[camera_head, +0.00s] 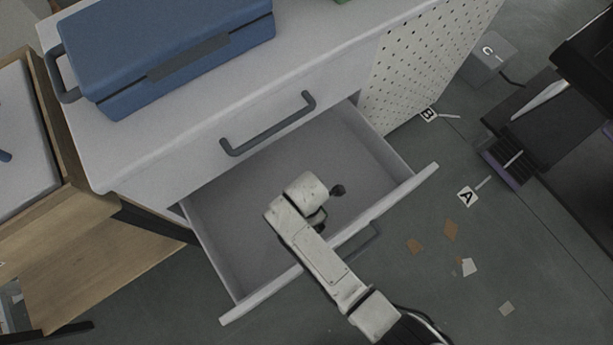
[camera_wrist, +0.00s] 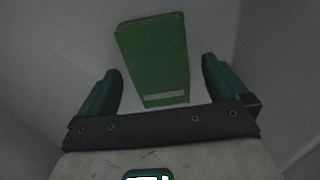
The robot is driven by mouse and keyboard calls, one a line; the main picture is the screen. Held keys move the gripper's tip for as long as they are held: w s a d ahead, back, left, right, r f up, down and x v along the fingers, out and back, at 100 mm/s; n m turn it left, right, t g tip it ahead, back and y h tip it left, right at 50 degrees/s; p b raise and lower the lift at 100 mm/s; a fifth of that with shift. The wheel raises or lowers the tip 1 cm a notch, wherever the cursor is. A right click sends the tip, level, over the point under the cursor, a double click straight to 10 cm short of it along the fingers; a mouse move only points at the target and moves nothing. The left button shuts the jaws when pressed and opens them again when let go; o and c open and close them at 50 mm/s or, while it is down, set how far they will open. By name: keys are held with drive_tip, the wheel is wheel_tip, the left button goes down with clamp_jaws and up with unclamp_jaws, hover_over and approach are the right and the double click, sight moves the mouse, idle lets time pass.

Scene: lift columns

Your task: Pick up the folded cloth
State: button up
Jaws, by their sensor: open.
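A green folded cloth (camera_wrist: 155,55) with a pale strip along its near edge lies on a grey surface in the wrist view. It appears to be inside the open drawer (camera_head: 228,245); in the head view my arm hides it. My gripper (camera_wrist: 157,76) is open, with one dark green finger on each side of the cloth's near part. The fingers look apart from the cloth, and nothing is held. In the head view my wrist is over the drawer and the fingers are mostly hidden.
The drawer's walls enclose my gripper. The white cabinet (camera_head: 330,65) has a closed upper drawer with a grey handle (camera_head: 268,128) just behind my wrist. A blue toolbox (camera_head: 170,50) stands on top. Floor scraps (camera_head: 450,230) lie at the right.

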drive_tip(key=shift+f, duration=0.35)
drive_tip(key=shift+c, duration=0.2)
drive_tip(key=c, duration=1.1)
